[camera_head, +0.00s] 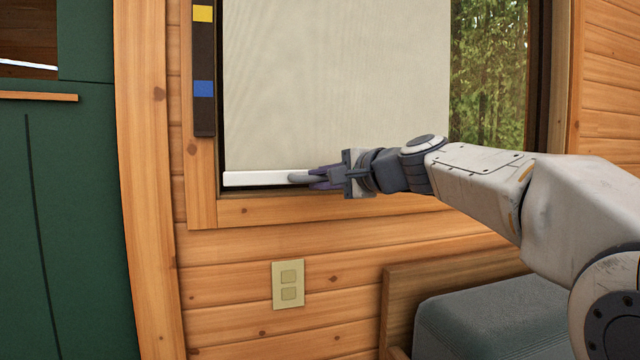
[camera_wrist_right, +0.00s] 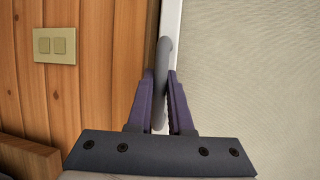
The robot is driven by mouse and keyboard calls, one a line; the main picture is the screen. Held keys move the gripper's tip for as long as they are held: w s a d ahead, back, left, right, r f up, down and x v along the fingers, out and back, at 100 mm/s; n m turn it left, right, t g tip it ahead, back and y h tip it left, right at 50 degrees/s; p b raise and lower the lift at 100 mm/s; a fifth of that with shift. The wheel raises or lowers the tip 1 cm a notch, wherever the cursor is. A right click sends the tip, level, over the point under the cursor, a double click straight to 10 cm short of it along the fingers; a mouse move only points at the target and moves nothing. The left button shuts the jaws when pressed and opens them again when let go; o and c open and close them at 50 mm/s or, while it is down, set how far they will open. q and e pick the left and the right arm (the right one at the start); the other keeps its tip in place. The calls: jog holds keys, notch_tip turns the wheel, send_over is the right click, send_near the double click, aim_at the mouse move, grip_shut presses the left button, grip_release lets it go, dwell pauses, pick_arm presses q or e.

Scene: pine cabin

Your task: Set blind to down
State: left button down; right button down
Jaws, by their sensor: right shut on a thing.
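The blind (camera_head: 340,80) is a pale cream sheet hanging over most of the window, with a white bottom bar (camera_head: 255,179) low down near the window sill. A grey handle (camera_head: 300,178) sits on the bar. My right gripper (camera_head: 318,178) is shut on this handle; in the right wrist view the purple fingers (camera_wrist_right: 160,105) close on either side of the grey handle (camera_wrist_right: 164,60). A dark strip (camera_head: 204,105) beside the blind carries a yellow mark (camera_head: 203,14) high up and a blue mark (camera_head: 204,88) lower. My left gripper is out of view.
A light switch plate (camera_head: 288,285) is on the log wall below the window. A grey cushioned seat (camera_head: 500,315) with a wooden back stands at the lower right. A dark green panel (camera_head: 70,220) is at the left.

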jog(key=shift+f, duration=0.35)
jog(key=c, duration=0.8)
grip_release()
jog(key=shift+d, duration=0.1)
jog(key=shift+c, duration=0.2)
jog(key=shift+r, duration=0.1)
jog(key=v, duration=1)
jog(key=shift+s, duration=0.2)
